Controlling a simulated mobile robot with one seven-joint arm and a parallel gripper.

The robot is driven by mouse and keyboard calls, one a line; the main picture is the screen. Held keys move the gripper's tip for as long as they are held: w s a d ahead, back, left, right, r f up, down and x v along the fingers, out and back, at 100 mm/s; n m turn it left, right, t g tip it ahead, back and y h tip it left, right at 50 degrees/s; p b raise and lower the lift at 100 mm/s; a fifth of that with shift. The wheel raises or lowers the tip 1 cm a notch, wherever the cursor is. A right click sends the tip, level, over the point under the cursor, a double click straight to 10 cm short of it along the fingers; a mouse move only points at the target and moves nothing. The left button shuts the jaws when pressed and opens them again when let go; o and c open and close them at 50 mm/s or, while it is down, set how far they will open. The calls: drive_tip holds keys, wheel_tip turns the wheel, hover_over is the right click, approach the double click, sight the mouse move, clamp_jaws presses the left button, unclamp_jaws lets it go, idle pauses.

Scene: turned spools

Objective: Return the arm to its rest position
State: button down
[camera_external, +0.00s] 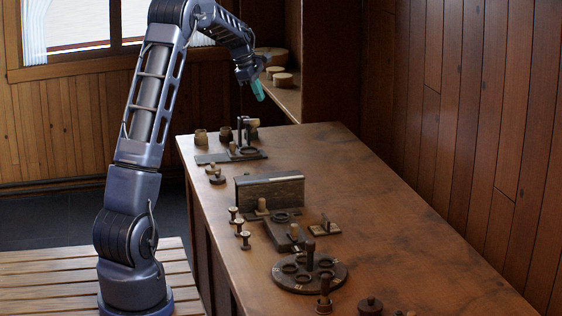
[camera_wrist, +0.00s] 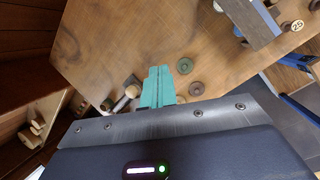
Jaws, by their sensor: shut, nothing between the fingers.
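My gripper (camera_external: 258,90) has teal fingers and hangs in the air above the far end of the wooden table (camera_external: 390,230). The fingers also show in the wrist view (camera_wrist: 159,72), pressed side by side with nothing between them. In the external view my arm rises from its base at the left of the table, bends at the top and reaches right, with the fingers pointing down. The gripper is apart from the things below it.
Below the gripper stands a dark fixture (camera_external: 240,153) with upright posts, beside small turned pots (camera_external: 201,137). A long block (camera_external: 270,190), several small spools and a round dark tray (camera_external: 325,273) lie nearer. A shelf (camera_external: 289,98) stands behind. The table's right side is mostly clear.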

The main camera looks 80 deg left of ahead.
drive_tip(key=d+r+m, duration=0.4)
drive_tip(key=d, duration=0.9)
drive_tip(key=s+d+r+m, duration=0.1)
drive_tip(key=d+r+m, duration=0.3)
drive_tip(key=d, duration=0.8)
drive_tip(key=d+r+m, duration=0.3)
drive_tip(key=d+m, duration=0.2)
drive_tip(key=d, duration=0.8)
drive_tip(key=s+d+f+m, duration=0.3)
drive_tip(key=s+d+m, duration=0.5)
drive_tip(key=s+d, duration=0.3)
drive_tip(key=s+d+f+m, duration=0.3)
drive_tip(key=s+d+m, duration=0.5)
drive_tip(key=s+d, duration=0.3)
drive_tip(key=d, duration=0.2)
drive_tip(key=shift+s+d+f, duration=0.25)
drive_tip(key=shift+s+d, duration=0.05)
drive_tip(key=shift+s, duration=0.1)
